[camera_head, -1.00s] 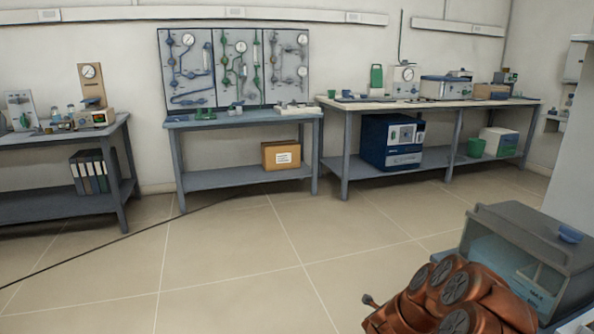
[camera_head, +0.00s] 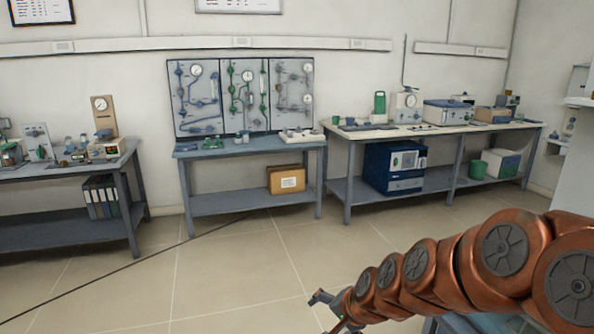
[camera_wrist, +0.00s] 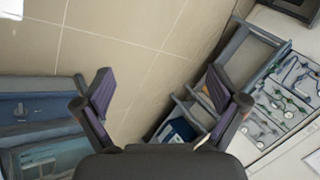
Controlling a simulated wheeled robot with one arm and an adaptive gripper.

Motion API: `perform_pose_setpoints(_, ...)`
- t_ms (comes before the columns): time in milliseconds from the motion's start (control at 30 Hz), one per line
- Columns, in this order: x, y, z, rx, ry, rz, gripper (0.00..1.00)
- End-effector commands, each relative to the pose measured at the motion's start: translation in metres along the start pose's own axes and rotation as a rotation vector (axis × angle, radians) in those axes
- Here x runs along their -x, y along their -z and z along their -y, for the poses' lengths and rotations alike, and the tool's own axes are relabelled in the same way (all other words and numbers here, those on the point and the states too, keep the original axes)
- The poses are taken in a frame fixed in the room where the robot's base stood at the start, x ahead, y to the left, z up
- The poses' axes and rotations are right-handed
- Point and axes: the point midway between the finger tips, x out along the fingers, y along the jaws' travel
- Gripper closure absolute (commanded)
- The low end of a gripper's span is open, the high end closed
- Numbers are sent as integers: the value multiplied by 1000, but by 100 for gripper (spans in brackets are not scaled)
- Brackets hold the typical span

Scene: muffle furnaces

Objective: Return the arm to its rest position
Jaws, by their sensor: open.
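My arm shows as copper-coloured links across the lower right of the head view. It stretches leftward from the right edge over the floor. My gripper (camera_head: 328,308) is at its far left end, small and low in the head view, above the tiled floor. In the wrist view my gripper (camera_wrist: 160,100) has its two dark fingers spread wide apart. Nothing is between them but a view of the floor. It holds nothing.
Benches with instruments line the back wall; the middle bench (camera_head: 250,203) has gauge panels (camera_head: 245,95) behind it. A cardboard box (camera_head: 287,180) and a blue cabinet (camera_head: 394,166) sit on lower shelves. A dark cable (camera_head: 150,256) crosses the floor (camera_head: 225,270). The middle floor is clear.

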Motion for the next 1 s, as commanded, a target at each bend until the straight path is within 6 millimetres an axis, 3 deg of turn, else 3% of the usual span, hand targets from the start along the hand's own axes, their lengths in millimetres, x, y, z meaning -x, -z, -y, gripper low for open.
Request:
perform_pose_setpoints(33,31,-8,6,59,-25,24,4)
perform_pose_setpoints(167,85,-37,-6,210,-116,111,4)
perform_pose_setpoints(600,279,-114,-87,559,-468,413,4)
perform_pose_setpoints(800,333,-133,-115,605,-562,506,4)
perform_pose_setpoints(1000,343,-138,-122,614,-583,529,4)
